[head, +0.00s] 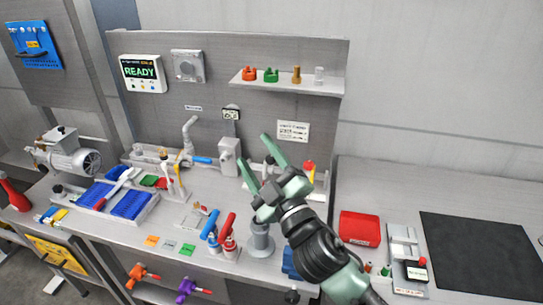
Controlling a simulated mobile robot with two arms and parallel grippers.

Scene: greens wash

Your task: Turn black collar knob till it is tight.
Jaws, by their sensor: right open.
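My right gripper (253,150) reaches in from the lower right over the bench. Its two green fingers are spread apart, with nothing seen between them. Another dark round knob (292,296) shows at the bench's front edge, below my right arm. I cannot tell which of these is the black collar knob, or how tight it is. My left gripper is not in view.
A grey flanged post (261,240) stands close left of my right wrist. Red and blue-handled tools (220,236) stand beside it. A red box (360,228) and black mat (482,255) lie right.

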